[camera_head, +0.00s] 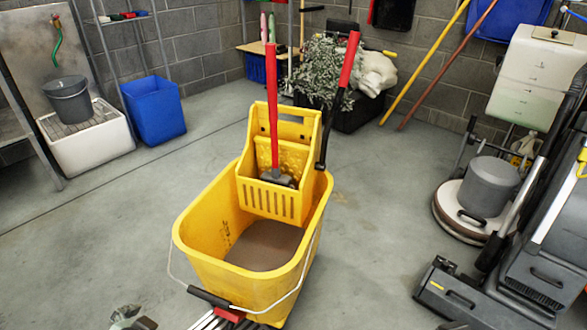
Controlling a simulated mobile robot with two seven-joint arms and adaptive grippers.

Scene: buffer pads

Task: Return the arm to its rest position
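What appears to be the tip of my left gripper (130,319) shows at the bottom edge, left of the yellow mop bucket. It is cut off by the frame, and its opening cannot be made out. Only a small dark sliver, apparently my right gripper (452,325), shows at the bottom edge on the right, below the grey floor machine. Neither gripper is seen touching or holding anything. The rest of both arms is out of view.
The yellow mop bucket (205,268) with a red-handled wringer stands in the middle. A floor buffer (487,187) and a grey floor machine (470,292) stand at right. A blue bin (155,110) and white sink (88,150) are at back left. The left floor is clear.

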